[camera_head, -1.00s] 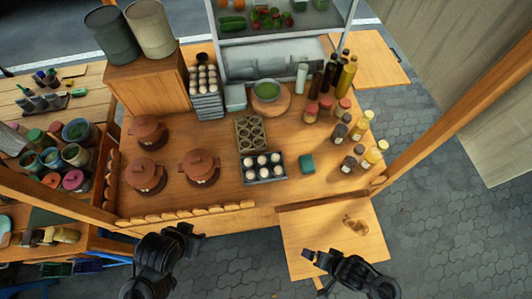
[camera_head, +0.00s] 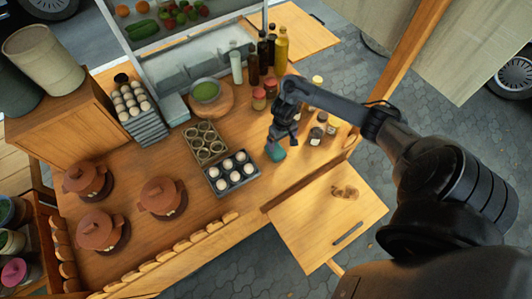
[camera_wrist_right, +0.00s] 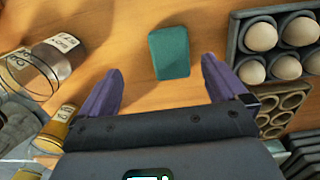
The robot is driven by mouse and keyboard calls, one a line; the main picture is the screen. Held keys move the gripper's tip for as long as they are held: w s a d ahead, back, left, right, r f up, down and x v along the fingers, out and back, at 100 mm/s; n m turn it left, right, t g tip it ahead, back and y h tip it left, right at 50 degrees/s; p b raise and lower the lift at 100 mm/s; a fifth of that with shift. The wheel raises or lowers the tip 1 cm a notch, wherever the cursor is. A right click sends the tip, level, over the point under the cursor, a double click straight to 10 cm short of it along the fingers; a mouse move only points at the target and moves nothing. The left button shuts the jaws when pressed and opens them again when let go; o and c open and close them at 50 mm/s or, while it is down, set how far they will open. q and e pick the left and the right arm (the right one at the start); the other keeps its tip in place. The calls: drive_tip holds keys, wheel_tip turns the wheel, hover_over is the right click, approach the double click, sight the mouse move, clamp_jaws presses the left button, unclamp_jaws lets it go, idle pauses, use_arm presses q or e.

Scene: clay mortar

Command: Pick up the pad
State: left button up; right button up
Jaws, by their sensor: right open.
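The pad is a small teal block (camera_head: 276,152) on the wooden counter, right of the egg tray. In the right wrist view the pad (camera_wrist_right: 169,53) lies ahead of my fingertips, between their lines and nearer the middle. My right gripper (camera_head: 277,135) is over the pad in the head view and hides part of it. In the right wrist view my right gripper (camera_wrist_right: 163,78) is open, with its two purple fingers apart and nothing between them. My left gripper is not in view.
A dark tray of eggs (camera_head: 210,171) stands left of the pad, with a ring-holed carton (camera_head: 187,134) behind it. Small jars (camera_head: 318,131) stand to the right. Bottles (camera_head: 281,50) and red-lidded jars (camera_head: 259,98) stand behind. Bare counter surrounds the pad.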

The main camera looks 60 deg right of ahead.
sight(276, 149)
drive_tip(key=shift+w+d, duration=0.25)
drive_tip(key=shift+w, duration=0.35)
drive_tip(key=shift+w+f+b, duration=0.25)
drive_tip(key=shift+b, duration=0.25)
wheel_tip(276, 149, down, 4)
drive_tip(key=shift+a+r+b, duration=0.1)
drive_tip(key=shift+b, duration=0.45)
drive_tip(key=shift+w+a+f+b, duration=0.15)
drive_tip(key=shift+f+b, duration=0.1)
drive_tip(key=shift+f, duration=0.55)
drive_tip(key=shift+w+a+f+b, duration=0.1)
drive_tip(key=shift+f+b, duration=0.15)
drive_tip(key=shift+f, duration=0.5)
drive_tip(key=shift+w+a+f+b, duration=0.15)
drive_tip(key=shift+f+b, duration=0.1)
drive_tip(key=shift+f, duration=0.55)
drive_tip(key=shift+d+f, duration=0.15)
drive_tip(key=shift+f, duration=0.3)
drive_tip(key=shift+c, duration=0.2)
drive_tip(key=c, duration=1)
